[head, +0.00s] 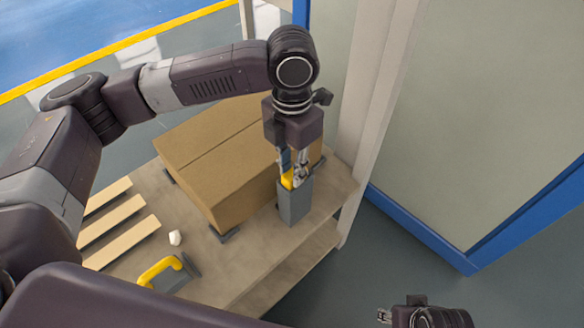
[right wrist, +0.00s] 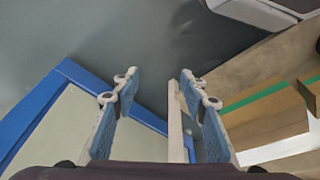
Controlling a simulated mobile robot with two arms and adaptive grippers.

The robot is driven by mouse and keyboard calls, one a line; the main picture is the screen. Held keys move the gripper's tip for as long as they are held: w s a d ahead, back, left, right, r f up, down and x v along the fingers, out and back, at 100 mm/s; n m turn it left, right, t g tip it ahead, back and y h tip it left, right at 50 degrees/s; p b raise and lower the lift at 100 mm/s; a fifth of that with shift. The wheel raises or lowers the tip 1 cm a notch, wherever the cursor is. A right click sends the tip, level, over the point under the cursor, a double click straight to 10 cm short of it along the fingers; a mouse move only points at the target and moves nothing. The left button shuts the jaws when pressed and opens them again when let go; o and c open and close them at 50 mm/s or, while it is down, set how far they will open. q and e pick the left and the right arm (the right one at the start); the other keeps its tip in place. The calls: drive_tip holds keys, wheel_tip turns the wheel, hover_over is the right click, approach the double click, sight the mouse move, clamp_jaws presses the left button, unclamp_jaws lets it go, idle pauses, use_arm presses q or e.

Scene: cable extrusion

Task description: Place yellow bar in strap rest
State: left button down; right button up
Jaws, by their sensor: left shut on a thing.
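My left gripper (head: 293,172) points down over the near right corner of the wooden table and is shut on the yellow bar (head: 288,180). Only a short yellow piece shows between the fingers. Right below is a grey upright open-topped holder (head: 294,205), which looks like the strap rest. The bar's lower end is at or inside the holder's mouth; I cannot tell how deep. My right gripper (head: 384,315) is at the bottom right of the head view, away from the table. In the right wrist view its two fingers (right wrist: 157,85) are apart with nothing between them.
A large cardboard box (head: 215,165) stands just left of the holder. A yellow-handled tool (head: 160,270), a small white object (head: 175,238) and wooden slats (head: 120,230) lie to the left on the table (head: 235,265). A pale post (head: 365,110) and blue-framed panel (head: 480,110) stand at right.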

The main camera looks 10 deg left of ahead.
drive_tip(key=shift+f, duration=0.1)
use_arm(q)
drive_tip(key=c, duration=2.2)
unclamp_jaws()
drive_tip(key=shift+f, duration=0.15)
drive_tip(key=o, duration=0.5)
drive_tip(key=shift+c, duration=0.2)
use_arm(e)
drive_tip(key=shift+f, duration=0.1)
use_arm(q)
drive_tip(key=shift+r, duration=0.45)
wheel_tip(320, 180, up, 11)
drive_tip(key=p, duration=0.3)
drive_tip(key=shift+r, duration=0.2)
use_arm(e)
wheel_tip(320, 180, down, 10)
drive_tip(key=s, duration=0.1)
drive_tip(key=shift+s+g, duration=0.25)
drive_tip(key=shift+g, duration=0.05)
drive_tip(key=shift+f, duration=0.1)
